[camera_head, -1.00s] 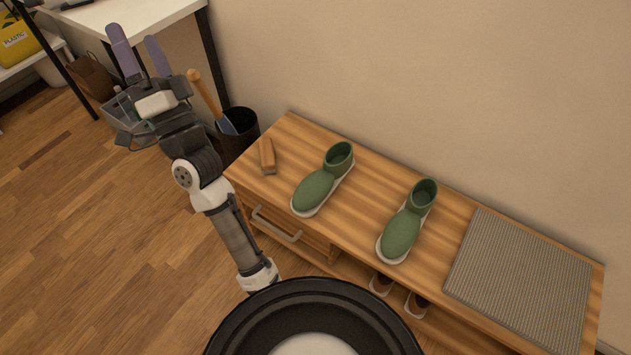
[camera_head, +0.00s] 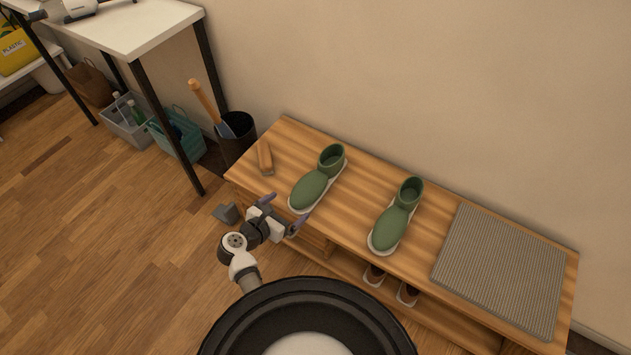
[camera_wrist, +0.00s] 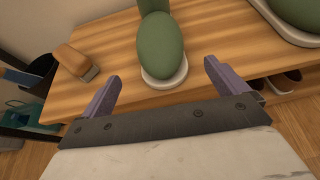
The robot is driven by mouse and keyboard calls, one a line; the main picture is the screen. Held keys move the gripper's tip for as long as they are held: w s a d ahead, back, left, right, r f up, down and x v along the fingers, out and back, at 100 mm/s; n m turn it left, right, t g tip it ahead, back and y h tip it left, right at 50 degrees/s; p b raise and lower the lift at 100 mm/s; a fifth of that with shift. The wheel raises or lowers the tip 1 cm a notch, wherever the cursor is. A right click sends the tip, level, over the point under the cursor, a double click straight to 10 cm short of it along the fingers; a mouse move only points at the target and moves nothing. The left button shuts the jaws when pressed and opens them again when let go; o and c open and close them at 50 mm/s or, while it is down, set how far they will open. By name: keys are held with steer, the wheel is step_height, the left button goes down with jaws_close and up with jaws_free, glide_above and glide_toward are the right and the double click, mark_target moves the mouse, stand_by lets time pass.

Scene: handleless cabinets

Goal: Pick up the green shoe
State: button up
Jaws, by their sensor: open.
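Two green ankle shoes with white soles stand upright on a wooden bench (camera_head: 268,187). The left green shoe (camera_head: 311,187) has its toe towards the bench's front edge. The right green shoe (camera_head: 392,224) stands apart from it. My gripper (camera_head: 285,210) is at the front edge of the bench, just short of the left shoe's toe. In the wrist view, my gripper (camera_wrist: 161,85) is open and empty, and the left shoe's toe (camera_wrist: 161,47) lies ahead between the two purple fingers, apart from them. Part of the right shoe (camera_wrist: 297,12) shows at the upper right.
A wooden brush (camera_head: 265,156) lies left of the shoes. A striped mat (camera_head: 503,268) covers the bench's right end. Brown shoes (camera_head: 374,274) sit on the shelf below. A black bin (camera_head: 238,128) and a white table (camera_head: 140,27) stand to the left. The wall is behind.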

mark_target(305, 193)
steer(key=x, duration=0.9)
steer(key=shift+w+d+p, duration=0.3)
steer(key=shift+d+p, duration=0.05)
steer(key=shift+d, duration=0.05)
steer(key=shift+r, duration=0.1)
steer(key=c, duration=1.2)
